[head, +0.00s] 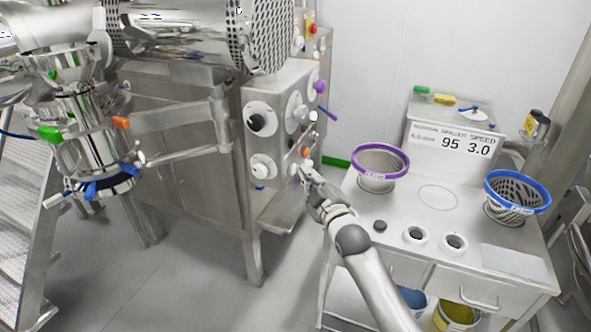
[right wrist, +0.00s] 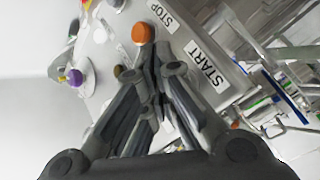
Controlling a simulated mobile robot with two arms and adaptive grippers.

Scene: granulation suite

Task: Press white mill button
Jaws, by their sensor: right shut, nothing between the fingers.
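The steel control panel (head: 275,125) of the mill faces the right side in the head view. On its narrow right face, an orange button (head: 305,153) sits just above the fingertips of my right gripper (head: 305,171). In the right wrist view the orange button (right wrist: 142,33) is beside a STOP label (right wrist: 162,17), just beyond my right gripper's fingertips (right wrist: 155,62). A START label (right wrist: 207,66) is to the right of the fingers. My right gripper is shut and empty, close to the panel; I cannot tell whether it touches. I cannot make out the white button; the fingers may hide it.
A white worktop (head: 440,240) stands to the right with a purple-rimmed sieve (head: 380,159) and a blue-rimmed sieve (head: 517,192). A steel drum (head: 195,35) is above the panel. A purple knob (right wrist: 76,77) and a red button show on the panel. Grey floor lies clear below.

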